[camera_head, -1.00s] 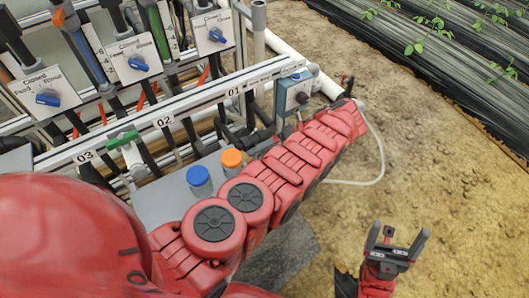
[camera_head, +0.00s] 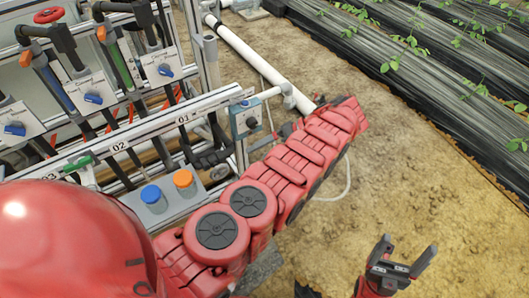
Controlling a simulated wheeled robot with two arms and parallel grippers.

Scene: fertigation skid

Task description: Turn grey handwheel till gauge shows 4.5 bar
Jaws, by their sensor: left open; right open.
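A small grey wheel-like ring (camera_head: 221,172), which may be the grey handwheel, shows below the 01 end of the label rail, partly behind hoses. I cannot make out a gauge face or a reading. My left arm reaches across the front of the skid. My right gripper (camera_head: 408,259) is open and empty over bare soil at the lower right.
Valve panels with blue knobs (camera_head: 165,70) stand at the left. A blue-capped bottle (camera_head: 151,195) and an orange-capped one (camera_head: 183,179) stand close to my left arm. A white pipe (camera_head: 250,58) runs behind the box. Soil (camera_head: 420,170) at right is clear, up to plant rows.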

